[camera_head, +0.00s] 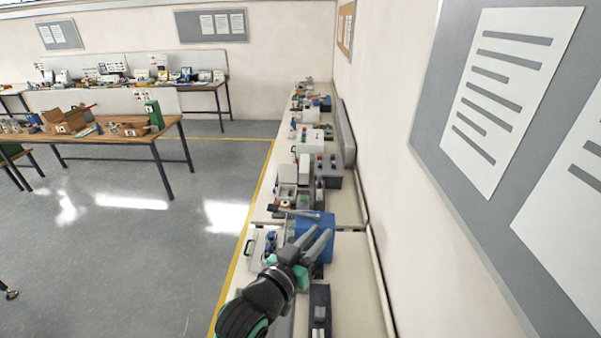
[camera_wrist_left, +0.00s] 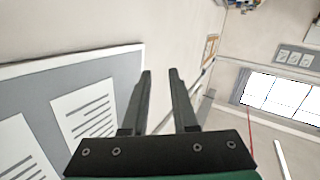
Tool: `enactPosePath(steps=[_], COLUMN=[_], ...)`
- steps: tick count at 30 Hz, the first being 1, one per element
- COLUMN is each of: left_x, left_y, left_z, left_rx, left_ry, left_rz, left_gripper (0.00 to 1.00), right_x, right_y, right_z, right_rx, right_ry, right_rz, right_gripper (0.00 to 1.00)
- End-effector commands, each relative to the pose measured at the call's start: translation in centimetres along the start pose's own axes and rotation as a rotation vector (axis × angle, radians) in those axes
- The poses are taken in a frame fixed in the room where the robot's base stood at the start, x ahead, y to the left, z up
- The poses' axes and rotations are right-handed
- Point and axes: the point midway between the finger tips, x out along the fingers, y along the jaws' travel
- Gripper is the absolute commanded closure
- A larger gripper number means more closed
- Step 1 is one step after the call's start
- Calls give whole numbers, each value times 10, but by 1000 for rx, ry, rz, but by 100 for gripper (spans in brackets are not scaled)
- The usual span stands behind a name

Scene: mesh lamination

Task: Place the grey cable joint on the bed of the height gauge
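My left gripper (camera_head: 325,231) reaches in over the wall bench, above a blue box. Its two fingers stand apart with nothing between them in the left wrist view (camera_wrist_left: 160,72), so it is open and empty. A thin grey bar-shaped piece (camera_head: 298,212) lies just beyond the blue box in the head view; I cannot tell whether it is the grey cable joint. A dark upright device (camera_head: 320,312) stands on the near bench; I cannot tell whether it is the height gauge. My right gripper is not in view.
The long bench (camera_head: 355,290) runs along the right wall, crowded with devices. The blue box (camera_head: 325,250) is partly hidden by my gripper. A white device (camera_head: 262,250) stands left of it. The bench's near right side is clear. A wall board (camera_wrist_left: 75,110) shows in the wrist view.

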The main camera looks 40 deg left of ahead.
Motion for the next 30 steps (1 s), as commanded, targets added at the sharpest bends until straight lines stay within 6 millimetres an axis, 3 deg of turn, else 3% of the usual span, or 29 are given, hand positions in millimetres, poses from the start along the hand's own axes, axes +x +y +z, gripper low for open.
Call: enactPosePath(steps=[1, 3, 6, 10, 12, 15, 23, 27, 30], left_x=[-8, -30, -80, -148, -172, -189, -190, -192, -192], left_y=[24, 53, 87, 112, 118, 121, 121, 126, 126], left_z=[-58, -133, -225, -301, -321, -334, -336, -364, -367], left_rx=[14, 34, 58, 76, 80, 83, 84, 84, 83], left_ry=[122, 293, 529, 764, 840, 889, 891, 890, 890], left_rz=[51, 116, 194, 257, 275, 285, 284, 284, 284], left_gripper=[73, 73, 73, 73, 73, 73, 73, 73, 73], right_x=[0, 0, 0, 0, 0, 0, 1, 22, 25], right_y=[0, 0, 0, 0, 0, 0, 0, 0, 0], right_z=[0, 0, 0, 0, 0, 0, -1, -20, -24], right_rx=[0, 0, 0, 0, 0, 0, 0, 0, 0], right_ry=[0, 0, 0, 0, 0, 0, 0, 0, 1], right_rz=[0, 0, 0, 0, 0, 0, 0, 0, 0], right_gripper=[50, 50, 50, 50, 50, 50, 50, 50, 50])
